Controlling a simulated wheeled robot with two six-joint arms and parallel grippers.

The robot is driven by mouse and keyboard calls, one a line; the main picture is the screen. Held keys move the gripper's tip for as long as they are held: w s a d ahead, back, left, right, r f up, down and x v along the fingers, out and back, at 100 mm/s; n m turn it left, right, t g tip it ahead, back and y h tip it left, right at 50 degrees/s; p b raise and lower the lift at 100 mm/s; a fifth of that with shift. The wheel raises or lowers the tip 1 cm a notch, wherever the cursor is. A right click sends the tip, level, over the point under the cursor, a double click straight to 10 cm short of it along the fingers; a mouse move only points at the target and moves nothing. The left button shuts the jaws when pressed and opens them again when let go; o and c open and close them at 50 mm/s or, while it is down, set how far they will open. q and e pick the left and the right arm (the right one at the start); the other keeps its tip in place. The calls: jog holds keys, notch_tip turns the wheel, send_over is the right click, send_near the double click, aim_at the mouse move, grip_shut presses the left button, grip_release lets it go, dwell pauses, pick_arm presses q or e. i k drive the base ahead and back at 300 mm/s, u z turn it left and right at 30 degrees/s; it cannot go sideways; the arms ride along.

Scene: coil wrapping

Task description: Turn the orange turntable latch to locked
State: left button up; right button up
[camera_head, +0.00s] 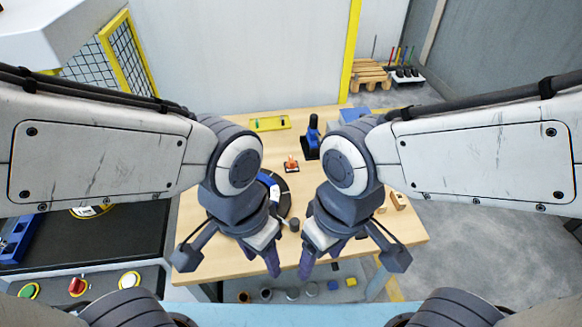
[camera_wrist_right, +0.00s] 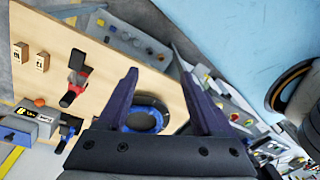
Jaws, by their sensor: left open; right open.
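The orange latch (camera_head: 291,163) is a small orange piece on a dark base, near the middle of the wooden table. The black turntable (camera_head: 285,206) lies just in front of it, with a blue coil part on it; my left arm hides much of it. The turntable's blue ring (camera_wrist_right: 145,121) shows in the right wrist view, partly behind a finger. My left gripper (camera_head: 272,262) is open and empty, over the table's front part, apart from the latch. My right gripper (camera_head: 320,260) is open and empty beside it; its spread fingers (camera_wrist_right: 160,85) also show in the right wrist view.
A blue and black upright device (camera_head: 312,140) stands behind the latch, to the right. A yellow-green tray (camera_head: 270,123) lies at the table's back. Small wooden blocks (camera_head: 398,200) sit at the right edge. A dark bench with buttons (camera_head: 78,287) stands at the left.

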aim_at(291, 164)
jog(key=z, duration=1.35)
jog(key=i, duration=0.65)
jog(key=u, duration=2.2)
